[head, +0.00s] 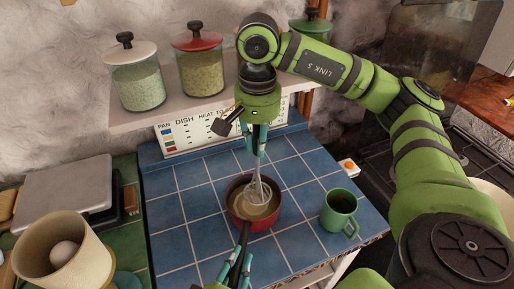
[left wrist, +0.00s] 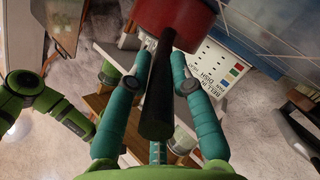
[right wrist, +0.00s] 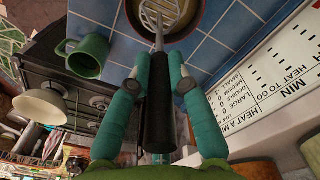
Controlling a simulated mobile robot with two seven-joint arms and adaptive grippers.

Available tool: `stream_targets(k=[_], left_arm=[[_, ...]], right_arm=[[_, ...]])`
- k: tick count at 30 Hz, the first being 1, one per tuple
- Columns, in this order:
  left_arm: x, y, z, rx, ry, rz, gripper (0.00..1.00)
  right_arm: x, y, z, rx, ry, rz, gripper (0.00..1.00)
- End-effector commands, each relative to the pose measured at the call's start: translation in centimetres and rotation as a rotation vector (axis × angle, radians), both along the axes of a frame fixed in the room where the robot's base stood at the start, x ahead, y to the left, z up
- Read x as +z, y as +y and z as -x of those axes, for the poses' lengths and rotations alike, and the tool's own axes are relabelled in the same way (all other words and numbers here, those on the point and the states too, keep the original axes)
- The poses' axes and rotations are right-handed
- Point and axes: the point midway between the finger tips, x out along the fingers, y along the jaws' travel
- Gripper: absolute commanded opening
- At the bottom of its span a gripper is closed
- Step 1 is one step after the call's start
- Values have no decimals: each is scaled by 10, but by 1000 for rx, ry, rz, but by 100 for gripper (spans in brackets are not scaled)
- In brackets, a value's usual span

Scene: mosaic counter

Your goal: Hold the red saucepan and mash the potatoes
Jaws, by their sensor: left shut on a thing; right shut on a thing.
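The red saucepan (head: 276,217) is on the blue tiled counter, with pale yellowish mash (head: 246,211) inside. My left gripper (head: 240,264) is shut on its black handle, which also shows between the fingers in the left wrist view (left wrist: 160,85). My right gripper (head: 257,146) is above the pan, shut on the masher's black handle (right wrist: 158,105). The masher (head: 258,190) points down, its wire head over or inside the pan's mouth. I cannot tell how deep the head is in the mash.
A green mug (head: 340,208) stands right of the pan on the blue tiled counter (head: 185,240). Lidded jars (head: 198,68) stand on the shelf behind. A cream container (head: 62,250) with a whitish round thing is at the lower left. Tiles left of the pan are clear.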

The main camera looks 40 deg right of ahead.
Motion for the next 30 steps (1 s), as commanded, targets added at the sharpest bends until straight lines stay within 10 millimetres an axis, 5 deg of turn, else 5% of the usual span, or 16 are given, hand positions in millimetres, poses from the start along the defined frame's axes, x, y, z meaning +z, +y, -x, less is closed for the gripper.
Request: stream_targets(k=[14,25,26,27,30], left_arm=[[-5,-1,3,-6,12,-10,0],[-5,-1,3,-6,12,-10,0],[-5,-1,3,-6,12,-10,35],[-5,-1,3,-7,11,-9,51],[-4,0,2,-5,9,-7,51]], right_arm=[[48,0,-1,-1,-6,0,0],[54,0,0,-1,-1,0,0],[54,0,0,-1,-1,0,0],[54,0,0,-1,-1,0,0],[54,0,0,-1,-1,0,0]])
